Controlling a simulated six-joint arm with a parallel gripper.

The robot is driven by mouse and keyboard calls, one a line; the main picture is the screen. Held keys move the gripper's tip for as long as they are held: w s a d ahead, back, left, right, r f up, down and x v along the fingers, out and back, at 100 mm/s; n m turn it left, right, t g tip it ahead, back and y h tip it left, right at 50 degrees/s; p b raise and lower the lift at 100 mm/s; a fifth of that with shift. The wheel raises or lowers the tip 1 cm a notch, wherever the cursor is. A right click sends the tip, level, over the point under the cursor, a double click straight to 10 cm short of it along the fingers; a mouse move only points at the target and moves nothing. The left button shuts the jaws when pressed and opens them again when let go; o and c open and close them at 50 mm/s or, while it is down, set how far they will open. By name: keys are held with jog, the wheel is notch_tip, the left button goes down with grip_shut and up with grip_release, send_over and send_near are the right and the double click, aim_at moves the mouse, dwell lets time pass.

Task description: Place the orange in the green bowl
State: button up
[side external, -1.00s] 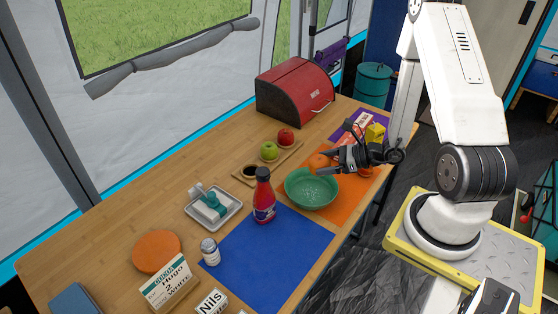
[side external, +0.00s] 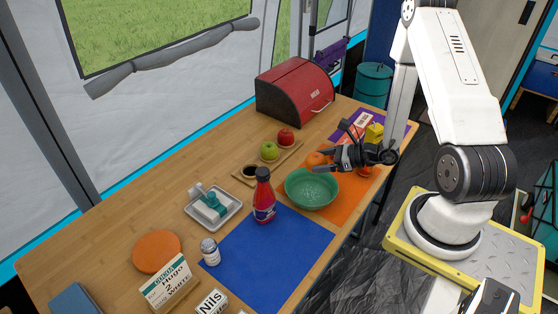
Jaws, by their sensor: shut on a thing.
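The orange (side external: 316,159) is held at the tips of my gripper (side external: 328,160), just above the back rim of the green bowl in the picture. My gripper is shut on it, and its dark fingers hide part of the fruit. The green bowl (side external: 311,190) stands upright on the table, over the edge of an orange mat (side external: 349,197). The inside of the bowl that shows is empty. I cannot tell exactly how high the orange is over the bowl.
A red bottle (side external: 263,196) stands left of the bowl. Green and red apples (side external: 269,151) sit on a wooden board behind it. A red bread box (side external: 295,92) stands at the back. Cartons (side external: 373,133) are behind my gripper.

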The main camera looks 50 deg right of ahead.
aim_at(312, 158)
jog(key=w, duration=0.1)
jog(key=w+f, duration=0.1)
jog(key=w+d+f, duration=0.1)
jog(key=w, duration=0.1)
jog(key=shift+d, duration=0.1)
jog(key=w+d+f, duration=0.1)
jog(key=w+f, duration=0.2)
jog(key=f, duration=0.2)
jog(key=shift+w+d, duration=0.15)
jog(key=shift+w, duration=0.2)
jog(key=shift+w+d+f, duration=0.1)
jog(key=shift+w+f, duration=0.05)
jog(key=shift+f, duration=0.8)
jog(key=shift+w+f, duration=0.1)
jog(key=shift+f, duration=0.8)
jog(key=shift+f, duration=0.1)
jog(key=o, duration=1)
jog(key=shift+o, duration=0.2)
